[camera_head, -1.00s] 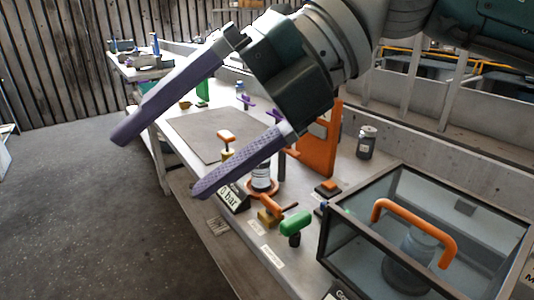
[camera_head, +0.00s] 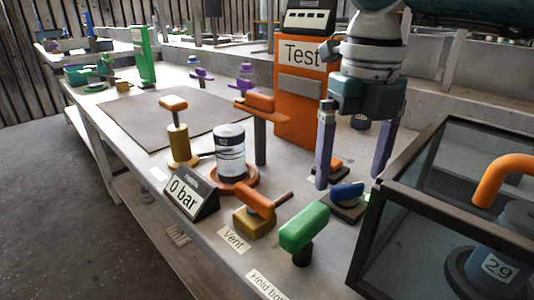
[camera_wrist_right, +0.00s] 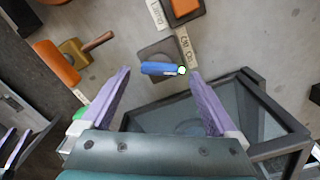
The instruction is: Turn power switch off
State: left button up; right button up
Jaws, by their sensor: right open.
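A blue switch lever (camera_head: 347,191) sits on a dark square base (camera_head: 345,208) on the bench, beside the glass box. It also shows in the right wrist view as a blue bar (camera_wrist_right: 158,68) with a pale round end. A small label (camera_wrist_right: 187,46) lies along its base, its text too small to read surely. My right gripper (camera_head: 351,180) points down, open and empty, above the blue lever. In the right wrist view its purple fingers (camera_wrist_right: 160,73) stand wide on both sides of the lever, apparently not touching it.
A dark-framed glass box (camera_head: 425,200) with an orange handle (camera_head: 503,176) stands close at right. An orange block on a dark base (camera_head: 328,168) sits behind the lever. A green handle (camera_head: 304,227), an orange-handled valve (camera_head: 257,200) and the orange Test stand (camera_head: 297,115) are nearby.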

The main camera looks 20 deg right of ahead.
jog(key=shift+f, duration=1.05)
jog(key=shift+w, duration=0.1)
jog(key=shift+c, duration=0.2)
jog(key=c, duration=1.3)
jog(key=shift+c, duration=0.2)
jog(key=shift+n, duration=0.4)
jog(key=n, duration=0.5)
jog(key=shift+b, duration=0.35)
jog(key=n, duration=0.6)
jog(key=shift+a+b, duration=0.1)
jog(key=shift+b, duration=0.25)
jog(key=shift+n, duration=0.3)
